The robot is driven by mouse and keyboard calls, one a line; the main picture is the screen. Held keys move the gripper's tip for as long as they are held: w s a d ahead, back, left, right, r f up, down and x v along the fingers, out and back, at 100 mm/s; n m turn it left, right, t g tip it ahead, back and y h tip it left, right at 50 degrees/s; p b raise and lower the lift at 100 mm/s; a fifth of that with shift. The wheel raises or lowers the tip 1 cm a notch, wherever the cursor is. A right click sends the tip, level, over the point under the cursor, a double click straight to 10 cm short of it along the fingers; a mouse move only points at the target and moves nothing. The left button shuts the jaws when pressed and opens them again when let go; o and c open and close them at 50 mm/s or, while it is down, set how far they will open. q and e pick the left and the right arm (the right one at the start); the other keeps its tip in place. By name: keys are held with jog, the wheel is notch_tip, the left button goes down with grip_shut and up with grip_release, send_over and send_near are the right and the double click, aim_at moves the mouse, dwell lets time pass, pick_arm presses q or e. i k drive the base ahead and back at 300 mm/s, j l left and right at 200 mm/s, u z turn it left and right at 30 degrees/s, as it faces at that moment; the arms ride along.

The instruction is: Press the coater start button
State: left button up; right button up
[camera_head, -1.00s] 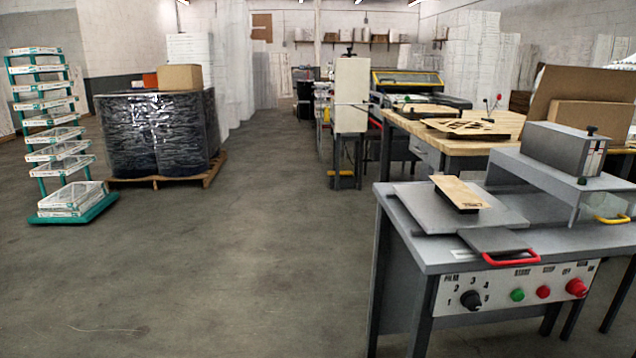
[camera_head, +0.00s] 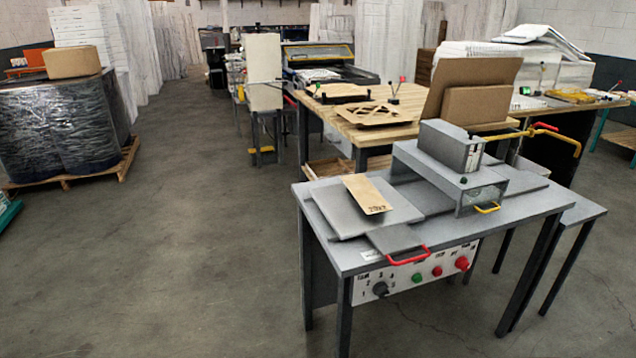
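The coater (camera_head: 455,146) is a grey machine on a grey metal table (camera_head: 540,206) at the right of the head view. A white control panel (camera_head: 400,287) hangs on the table's front edge. The panel carries a black dial (camera_head: 380,289), a small green button (camera_head: 417,278) under a faint label, a small red button (camera_head: 437,271) and a larger red knob (camera_head: 461,263). A red handle (camera_head: 412,258) sits above the panel. A wooden piece (camera_head: 367,194) lies on the flat grey plate (camera_head: 335,212). Neither of my grippers shows.
A wooden workbench (camera_head: 350,130) stands behind the coater table, with cardboard boxes (camera_head: 480,105) near it. A wrapped pallet load (camera_head: 60,125) stands at the left. The concrete floor (camera_head: 190,250) in front and left of the table is clear.

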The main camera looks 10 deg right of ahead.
aim_at(417, 277)
jog(key=z, duration=1.2)
